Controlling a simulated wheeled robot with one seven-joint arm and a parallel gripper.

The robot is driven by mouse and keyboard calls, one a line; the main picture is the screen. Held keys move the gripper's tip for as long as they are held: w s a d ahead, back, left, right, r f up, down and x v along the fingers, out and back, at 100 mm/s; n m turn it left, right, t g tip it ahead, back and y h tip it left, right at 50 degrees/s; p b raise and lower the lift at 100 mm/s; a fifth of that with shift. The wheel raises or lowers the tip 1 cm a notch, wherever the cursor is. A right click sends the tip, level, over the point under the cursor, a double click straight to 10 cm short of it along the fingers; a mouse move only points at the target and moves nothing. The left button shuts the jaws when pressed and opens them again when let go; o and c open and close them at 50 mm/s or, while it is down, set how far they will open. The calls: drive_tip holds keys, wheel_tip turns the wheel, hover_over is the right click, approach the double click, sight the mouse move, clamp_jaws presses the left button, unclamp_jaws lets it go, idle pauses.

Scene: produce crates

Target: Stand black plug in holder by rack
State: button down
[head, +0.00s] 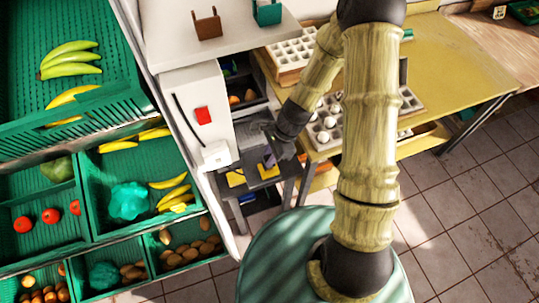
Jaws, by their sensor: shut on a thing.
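My gripper (278,150) is small and dark in the head view, reaching down over a low grey stand beside the white cabinet. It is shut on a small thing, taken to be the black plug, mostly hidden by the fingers. A small purplish piece (269,160) shows just below the fingers; I cannot tell whether it is part of the plug or of a holder. Yellow patches (236,179) lie on the stand top. Which part is the holder, and whether the plug touches it, I cannot tell.
A white cabinet (187,82) with a red square (203,115) and a black cable stands left of the gripper. Egg trays (412,101) lie on the yellow table (450,65) at right. Green produce crates (120,160) fill the left. Tiled floor (460,190) is clear at right.

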drive_tip(key=shift+f+b, duration=0.8)
drive_tip(key=shift+f, duration=0.25)
drive_tip(key=c, duration=1.2)
unclamp_jaws()
drive_tip(key=shift+r, duration=0.1)
drive_tip(key=b+v, duration=0.1)
drive_tip(key=v, duration=1.6)
drive_tip(key=shift+d, duration=0.2)
drive_tip(key=shift+r, duration=0.1)
drive_tip(key=shift+w, duration=0.1)
